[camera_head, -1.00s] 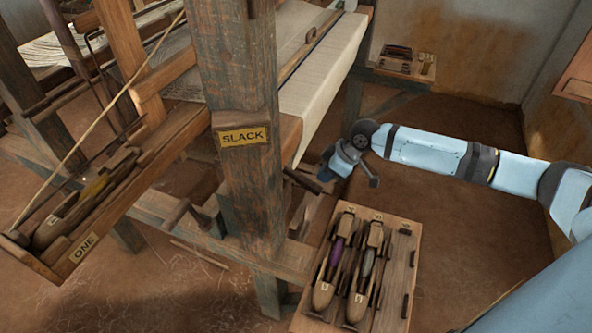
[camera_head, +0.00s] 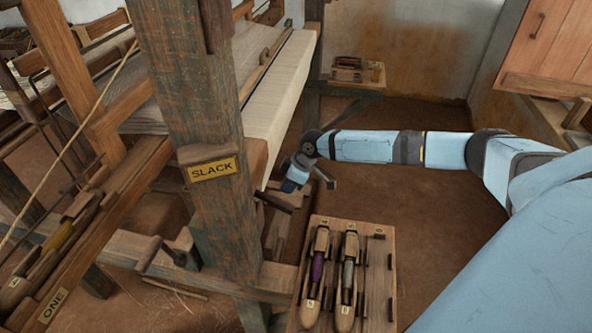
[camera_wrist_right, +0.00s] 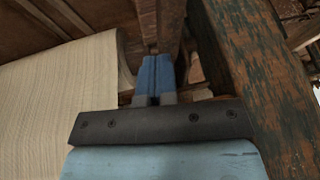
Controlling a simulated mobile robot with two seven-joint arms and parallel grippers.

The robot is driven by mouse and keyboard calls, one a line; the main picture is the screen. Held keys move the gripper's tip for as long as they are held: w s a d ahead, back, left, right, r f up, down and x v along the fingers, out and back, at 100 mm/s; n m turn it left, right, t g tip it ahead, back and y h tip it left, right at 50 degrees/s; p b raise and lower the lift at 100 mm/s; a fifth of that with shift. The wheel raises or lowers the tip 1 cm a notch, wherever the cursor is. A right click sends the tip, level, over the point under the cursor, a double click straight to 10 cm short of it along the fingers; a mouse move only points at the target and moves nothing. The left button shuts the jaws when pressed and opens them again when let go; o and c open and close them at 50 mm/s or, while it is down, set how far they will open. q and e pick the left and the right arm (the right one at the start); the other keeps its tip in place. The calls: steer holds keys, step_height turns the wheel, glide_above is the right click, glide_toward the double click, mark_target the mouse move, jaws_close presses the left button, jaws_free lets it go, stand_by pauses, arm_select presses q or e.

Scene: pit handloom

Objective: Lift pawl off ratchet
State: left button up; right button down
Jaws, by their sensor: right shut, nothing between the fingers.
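My right gripper (camera_head: 290,187) is shut and empty, beside the cloth roll (camera_head: 285,95) and close to the loom post marked SLACK (camera_head: 195,130). A dark wooden bar (camera_head: 274,202) juts out by the post, just below and left of the gripper. I cannot tell whether this bar is the pawl, and no ratchet teeth show clearly. In the right wrist view the blue fingers (camera_wrist_right: 154,75) are together, pointing at a narrow dark gap between the cream cloth (camera_wrist_right: 65,110) and the worn post (camera_wrist_right: 265,80). My left gripper is not in view.
A wooden tray (camera_head: 377,285) with two shuttles stands below the gripper. A small shelf (camera_head: 352,83) with items is at the back wall. Bare floor (camera_head: 430,220) lies to the right.

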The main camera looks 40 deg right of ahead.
mark_target(282, 206)
steer(key=shift+a+f, duration=0.4)
steer(key=shift+f, duration=0.25)
steer(key=shift+a+f, duration=0.35)
steer(key=shift+f, duration=0.3)
steer(key=shift+s, duration=0.1)
steer(key=shift+f, duration=0.45)
steer(key=f+b, duration=0.1)
steer(key=b, duration=0.2)
steer(key=f+t+y+b, duration=0.1)
steer(key=f+b, duration=0.1)
steer(key=f+t+y+b, duration=0.1)
steer(key=f+b, duration=0.1)
steer(key=b, duration=0.1)
steer(key=shift+w+a+f+b, duration=0.1)
steer(key=shift+w+a+b, duration=0.15)
steer(key=shift+w+b, duration=0.1)
steer(key=shift+t+b, duration=0.4)
